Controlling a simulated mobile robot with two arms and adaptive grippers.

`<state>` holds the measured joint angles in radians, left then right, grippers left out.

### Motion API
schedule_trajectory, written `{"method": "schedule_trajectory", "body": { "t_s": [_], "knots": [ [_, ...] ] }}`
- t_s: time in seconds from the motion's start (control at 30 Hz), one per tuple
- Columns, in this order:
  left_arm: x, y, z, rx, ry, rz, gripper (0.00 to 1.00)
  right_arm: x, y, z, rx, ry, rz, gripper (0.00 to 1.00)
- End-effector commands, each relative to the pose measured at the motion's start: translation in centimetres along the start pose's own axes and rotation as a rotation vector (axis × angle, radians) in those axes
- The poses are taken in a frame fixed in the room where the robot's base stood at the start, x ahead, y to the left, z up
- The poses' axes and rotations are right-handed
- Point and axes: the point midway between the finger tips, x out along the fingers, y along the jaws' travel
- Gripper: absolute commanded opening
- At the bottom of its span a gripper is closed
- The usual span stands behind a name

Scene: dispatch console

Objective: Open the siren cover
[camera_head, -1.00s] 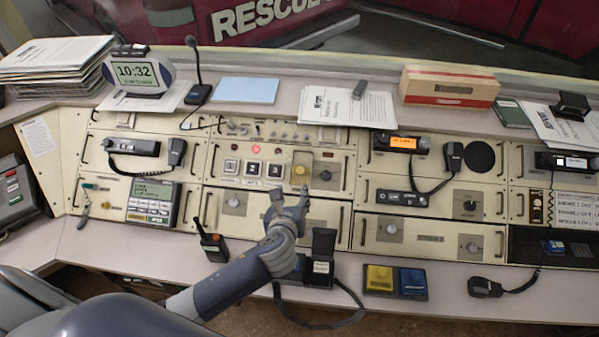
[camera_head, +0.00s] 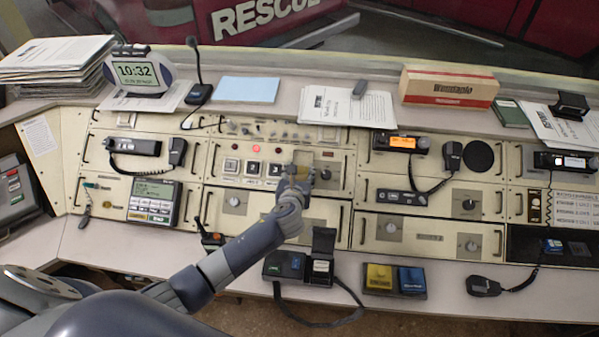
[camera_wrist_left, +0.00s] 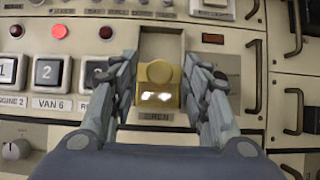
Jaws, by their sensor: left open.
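The siren cover (camera_wrist_left: 160,97) is a small yellow, glossy box with a round knob-like top, set on a beige plate above the SIREN label (camera_wrist_left: 157,117) in the left wrist view. It looks closed. In the head view it is mostly hidden behind my left gripper (camera_head: 297,176). My left gripper (camera_wrist_left: 160,80) is open, with one finger on each side of the cover. Small gaps show between the fingers and the cover, so it is not gripped. My right gripper is not in view.
Left of the cover are square numbered buttons (camera_wrist_left: 48,73) and a red lamp (camera_wrist_left: 60,31). A dark rotary knob (camera_head: 326,174) lies to its right.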

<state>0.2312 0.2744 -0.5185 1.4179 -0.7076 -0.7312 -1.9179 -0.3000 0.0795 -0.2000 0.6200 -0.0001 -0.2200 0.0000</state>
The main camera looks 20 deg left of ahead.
Motion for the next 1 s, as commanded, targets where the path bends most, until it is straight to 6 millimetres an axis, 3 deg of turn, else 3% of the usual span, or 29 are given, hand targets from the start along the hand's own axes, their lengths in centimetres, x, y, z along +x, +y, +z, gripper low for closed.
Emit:
{"method": "schedule_trajectory", "body": {
  "t_s": [0.4, 0.47, 0.6, 0.77, 1.0],
  "knots": [
    [0.7, 0.0, 0.0, -0.001, 0.000, 0.000, 0.43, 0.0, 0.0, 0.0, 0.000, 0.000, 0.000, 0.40],
    [0.7, 0.0, 0.0, -0.001, 0.000, 0.000, 0.32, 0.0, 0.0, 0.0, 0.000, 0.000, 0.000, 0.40],
    [0.7, 0.0, 0.0, -0.001, 0.000, 0.000, 0.00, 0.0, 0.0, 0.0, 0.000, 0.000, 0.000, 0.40],
    [0.7, 0.0, 0.2, -0.001, 0.000, 0.000, 0.00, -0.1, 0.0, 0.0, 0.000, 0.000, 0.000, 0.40],
    [2.7, 0.0, 3.4, -0.001, -0.002, 0.001, 0.00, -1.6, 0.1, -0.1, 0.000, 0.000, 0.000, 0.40]
  ]
}}
